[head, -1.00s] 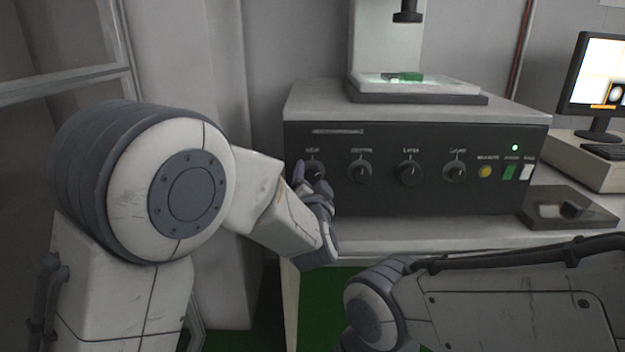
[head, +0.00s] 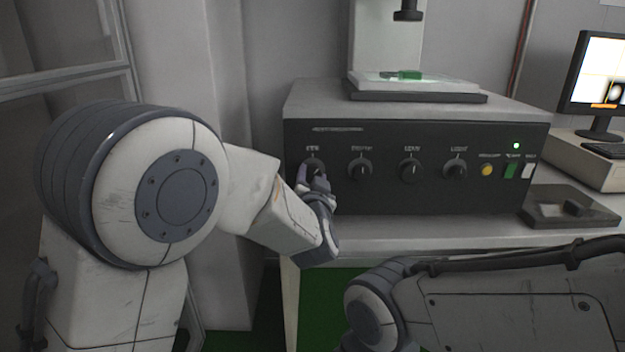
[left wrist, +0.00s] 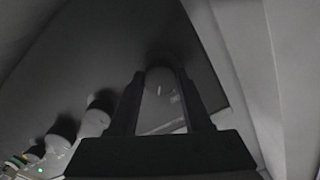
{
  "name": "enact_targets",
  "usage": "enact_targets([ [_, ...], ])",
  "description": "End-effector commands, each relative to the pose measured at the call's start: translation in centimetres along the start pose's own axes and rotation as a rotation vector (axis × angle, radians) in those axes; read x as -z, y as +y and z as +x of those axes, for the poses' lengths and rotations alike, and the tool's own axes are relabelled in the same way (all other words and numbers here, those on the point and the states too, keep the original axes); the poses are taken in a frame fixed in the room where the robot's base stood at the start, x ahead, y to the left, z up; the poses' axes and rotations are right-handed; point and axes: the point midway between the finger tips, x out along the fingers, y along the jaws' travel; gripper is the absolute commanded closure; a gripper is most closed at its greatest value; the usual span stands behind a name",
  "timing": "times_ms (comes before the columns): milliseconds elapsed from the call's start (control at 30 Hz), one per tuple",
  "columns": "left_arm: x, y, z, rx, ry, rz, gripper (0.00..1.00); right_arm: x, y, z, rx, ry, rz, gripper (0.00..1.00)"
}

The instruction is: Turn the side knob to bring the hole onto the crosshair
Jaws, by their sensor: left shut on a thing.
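My left gripper (head: 314,178) is shut on the leftmost knob (head: 313,164) on the black front panel of the instrument. Its fingers hide part of that knob in the head view. A small green piece (head: 410,75) lies on the pale lit stage (head: 375,79) on top. The monitor (head: 605,75) shows a bright picture with a dark patch holding a white spot, cut by the frame edge. My right gripper is out of view.
Three more knobs (head: 410,169) sit in a row to the right, then a yellow button (head: 487,170) and green and white switches. A tray (head: 540,218) with a dark block stands on the bench at right. My right arm lies low in front.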

Motion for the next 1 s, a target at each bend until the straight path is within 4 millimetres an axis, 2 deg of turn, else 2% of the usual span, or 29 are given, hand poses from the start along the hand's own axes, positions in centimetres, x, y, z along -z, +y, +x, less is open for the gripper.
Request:
enact_targets([
  [500, -0.1, 0.1, 0.0, -0.001, 0.001, -0.44, 1.0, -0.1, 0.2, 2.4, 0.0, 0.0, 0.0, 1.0],
  [700, -0.1, 0.1, 0.0, 0.0, 0.002, -0.55, 1.0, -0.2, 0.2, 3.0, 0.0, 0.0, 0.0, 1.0],
  [1000, 0.0, 0.1, 0.0, 0.0, 0.0, -0.626, 1.0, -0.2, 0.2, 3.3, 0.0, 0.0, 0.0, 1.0],
])
